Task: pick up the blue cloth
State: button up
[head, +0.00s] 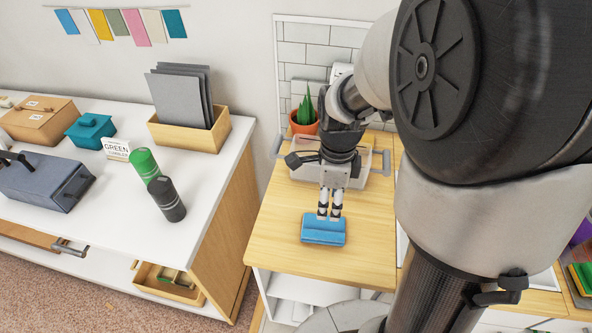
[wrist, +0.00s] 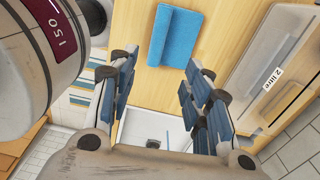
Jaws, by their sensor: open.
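The blue cloth (head: 323,231) lies folded on the wooden counter (head: 290,258), near its front edge. In the wrist view the cloth (wrist: 174,37) shows whole, beyond the fingertips and roughly centred between them. My gripper (head: 329,214) points down over the cloth's back edge in the head view; it looks very close, and I cannot tell if it touches. In the wrist view my gripper (wrist: 160,68) has its fingers wide apart with nothing between them.
A clear bin (head: 375,178), marked "2 litre" in the wrist view, and a potted plant (head: 304,117) stand behind my gripper. At left, a white cabinet top (head: 110,222) holds a green tumbler (head: 144,164) and a dark one (head: 166,198). Bare counter surrounds the cloth.

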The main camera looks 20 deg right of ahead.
jog(key=b, duration=0.3)
send_over(324, 233)
notch_tip(324, 233, down, 9)
jog(key=shift+d+f, duration=0.1)
jog(key=shift+a+f+b, duration=0.2)
jog(key=shift+f+b, duration=1.05)
jog(key=shift+f, duration=1.35)
jog(key=shift+r, duration=0.1)
jog(key=c, duration=1.1)
jog(key=shift+o, duration=0.2)
notch_tip(324, 233, up, 20)
jog(key=p, duration=0.7)
